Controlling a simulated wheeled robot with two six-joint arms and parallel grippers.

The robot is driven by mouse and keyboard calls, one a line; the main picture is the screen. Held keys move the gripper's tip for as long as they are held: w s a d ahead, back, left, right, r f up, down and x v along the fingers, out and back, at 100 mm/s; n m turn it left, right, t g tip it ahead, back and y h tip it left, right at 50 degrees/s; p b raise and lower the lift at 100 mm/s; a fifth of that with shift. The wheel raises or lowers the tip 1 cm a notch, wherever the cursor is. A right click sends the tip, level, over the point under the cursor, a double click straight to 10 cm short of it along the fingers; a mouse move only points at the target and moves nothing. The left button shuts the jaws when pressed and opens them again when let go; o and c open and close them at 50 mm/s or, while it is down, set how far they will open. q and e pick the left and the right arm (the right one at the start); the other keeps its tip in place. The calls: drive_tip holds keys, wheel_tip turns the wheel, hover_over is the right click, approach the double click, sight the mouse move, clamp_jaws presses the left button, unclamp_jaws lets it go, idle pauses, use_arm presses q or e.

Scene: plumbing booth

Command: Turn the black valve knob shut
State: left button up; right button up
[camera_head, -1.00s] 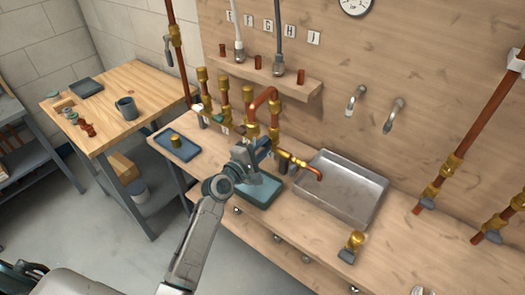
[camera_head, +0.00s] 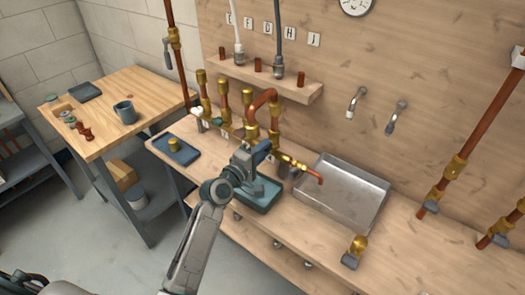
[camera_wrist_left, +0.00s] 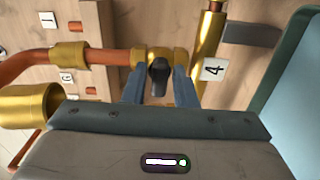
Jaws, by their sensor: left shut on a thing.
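The black valve knob (camera_wrist_left: 159,72) sits on a brass valve body in the copper and brass pipework, next to a tag marked 4 (camera_wrist_left: 214,70). My left gripper (camera_wrist_left: 158,86) has its two blue fingers on either side of the knob and is shut on it. In the head view my left gripper (camera_head: 262,151) is at the pipework (camera_head: 252,130) above the workbench, and it hides the knob. The knob's exact angle is hard to judge. My right gripper is not in view.
A teal tray (camera_head: 264,207) lies under my left gripper. A brass fitting (camera_head: 357,246) stands near the bench front. Vertical pipes rise at the right.

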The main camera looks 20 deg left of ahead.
use_arm(q)
drive_tip(key=shift+f, duration=0.1)
drive_tip(key=o, duration=0.8)
drive_tip(key=b+v, duration=0.1)
drive_tip(key=v, duration=0.9)
drive_tip(key=shift+s+a, duration=0.15)
drive_tip(key=shift+s, duration=0.25)
